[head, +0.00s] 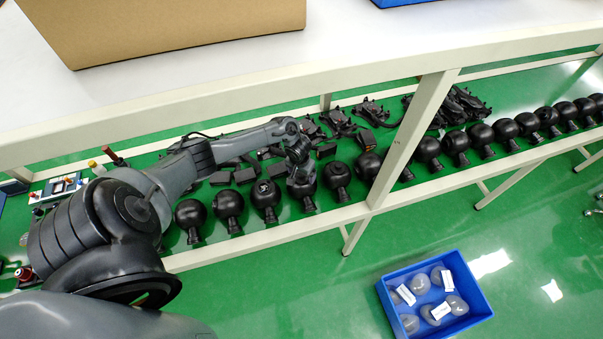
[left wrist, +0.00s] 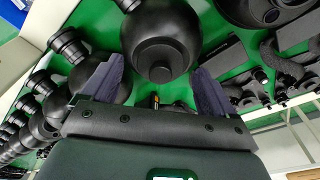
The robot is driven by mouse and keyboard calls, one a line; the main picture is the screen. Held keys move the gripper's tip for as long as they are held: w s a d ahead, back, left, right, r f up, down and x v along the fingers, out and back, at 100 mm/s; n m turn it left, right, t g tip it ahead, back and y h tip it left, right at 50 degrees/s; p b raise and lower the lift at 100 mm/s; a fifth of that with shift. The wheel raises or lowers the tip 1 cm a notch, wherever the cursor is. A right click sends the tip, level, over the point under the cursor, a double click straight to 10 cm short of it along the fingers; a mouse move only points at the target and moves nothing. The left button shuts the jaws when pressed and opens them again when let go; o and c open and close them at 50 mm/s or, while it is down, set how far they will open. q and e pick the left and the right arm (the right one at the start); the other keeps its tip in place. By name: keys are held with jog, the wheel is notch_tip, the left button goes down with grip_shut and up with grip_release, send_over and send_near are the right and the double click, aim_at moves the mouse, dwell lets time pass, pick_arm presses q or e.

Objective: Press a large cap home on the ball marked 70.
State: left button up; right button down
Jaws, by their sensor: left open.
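A row of black balls on short necks stands along the front of the green shelf; one of them, a black ball (head: 265,192), bears a small white mark that I cannot read. I cannot tell which ball is marked 70. My left gripper (head: 301,178) is over the row, in front of another ball. In the left wrist view, the left gripper (left wrist: 155,88) has its two fingers spread, with a black ball (left wrist: 160,38) just beyond them. No cap is seen between the fingers. Grey domed pieces with white labels, possibly caps, lie in a blue bin (head: 389,300). My right gripper is out of view.
Black brackets and flat dark blocks (head: 245,175) lie behind the balls. A pale shelf post (head: 411,140) and the upper table's edge stand close to the row. A cardboard box (head: 180,28) sits on the upper table. Green floor around the bin is clear.

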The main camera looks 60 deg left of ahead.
aim_at(300, 180)
pick_arm(q)
notch_tip(300, 180, up, 10)
jog(key=s+p, duration=0.1)
jog(key=p, duration=0.1)
jog(key=shift+d+r, duration=0.2)
jog(key=shift+d, duration=0.1)
